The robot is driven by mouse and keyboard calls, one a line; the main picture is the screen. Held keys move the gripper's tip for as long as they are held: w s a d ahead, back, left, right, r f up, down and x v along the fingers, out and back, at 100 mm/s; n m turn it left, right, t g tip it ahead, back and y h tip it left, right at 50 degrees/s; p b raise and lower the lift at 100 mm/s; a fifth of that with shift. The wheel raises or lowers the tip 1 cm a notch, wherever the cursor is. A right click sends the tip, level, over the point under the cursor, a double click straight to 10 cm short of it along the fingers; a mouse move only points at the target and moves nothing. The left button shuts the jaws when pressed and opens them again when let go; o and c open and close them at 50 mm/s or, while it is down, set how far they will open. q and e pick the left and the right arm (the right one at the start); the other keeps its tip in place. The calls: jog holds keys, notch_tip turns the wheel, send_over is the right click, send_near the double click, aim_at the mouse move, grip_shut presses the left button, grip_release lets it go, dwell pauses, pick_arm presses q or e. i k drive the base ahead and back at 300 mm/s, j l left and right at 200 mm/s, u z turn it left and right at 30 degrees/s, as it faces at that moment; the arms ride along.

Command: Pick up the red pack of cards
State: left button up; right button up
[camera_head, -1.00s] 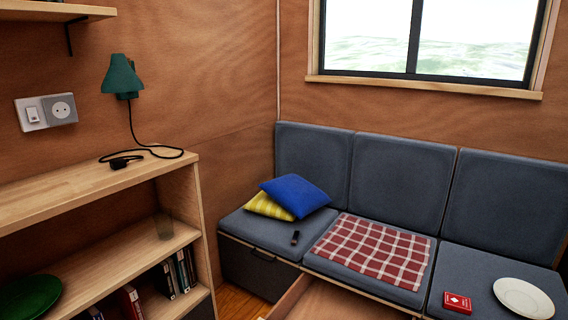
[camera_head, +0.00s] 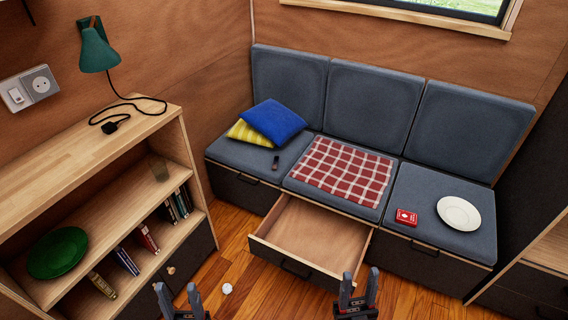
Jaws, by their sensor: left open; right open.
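The red pack of cards (camera_head: 406,217) lies flat on the right seat cushion of the grey bench, just left of a white plate (camera_head: 459,213). My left gripper (camera_head: 178,290) is at the bottom of the view, open and empty, near the shelf's lower doors. My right gripper (camera_head: 359,284) is also at the bottom, open and empty, in front of the pulled-out drawer. Both grippers are well apart from the pack. The pack is in full view.
An open, empty drawer (camera_head: 312,236) juts out under the bench's middle seat. A checked cloth (camera_head: 342,171), a small dark object (camera_head: 276,162) and two pillows (camera_head: 270,122) lie on the bench. A shelf (camera_head: 95,158) stands at left. A small white object (camera_head: 227,289) lies on the floor.

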aim_at(404, 217)
jog(key=z, duration=1.2)
jog(key=i+l+u, duration=0.45)
jog(key=i, duration=0.3)
jog(key=i+l+u, duration=0.4)
jog(key=i+l, duration=0.2)
jog(key=l, duration=0.25)
